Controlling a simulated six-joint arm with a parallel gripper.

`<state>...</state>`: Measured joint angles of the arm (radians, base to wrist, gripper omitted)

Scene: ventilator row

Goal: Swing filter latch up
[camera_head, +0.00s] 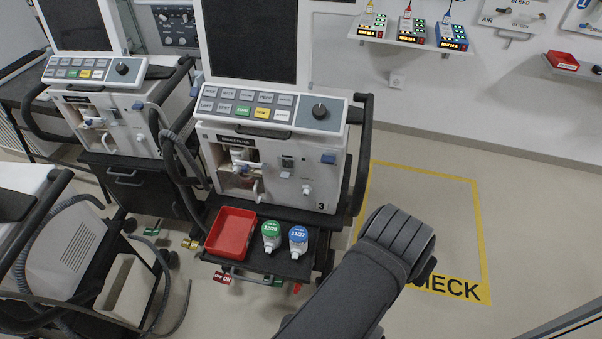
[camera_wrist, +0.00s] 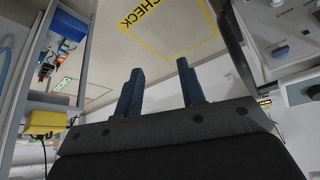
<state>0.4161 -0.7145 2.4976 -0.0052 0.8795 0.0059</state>
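The ventilator marked 3 (camera_head: 318,190) stands at the centre of the head view. Its open filter bay (camera_head: 235,170) is at the lower left of its front, with a small white and blue fitting inside. A pale lever-like part (camera_head: 256,189) hangs at the bay's right side; I cannot tell surely whether this is the filter latch. My gripper (camera_wrist: 160,87) shows in the wrist view, its two blue fingers apart with nothing between them. In the head view only my dark arm shows, at the lower right, clear of the ventilator; the fingers are out of sight.
A second ventilator (camera_head: 110,115) stands to the left. The yellow-marked CHECK floor area (camera_head: 425,215) is clear except for my arm over its edge.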

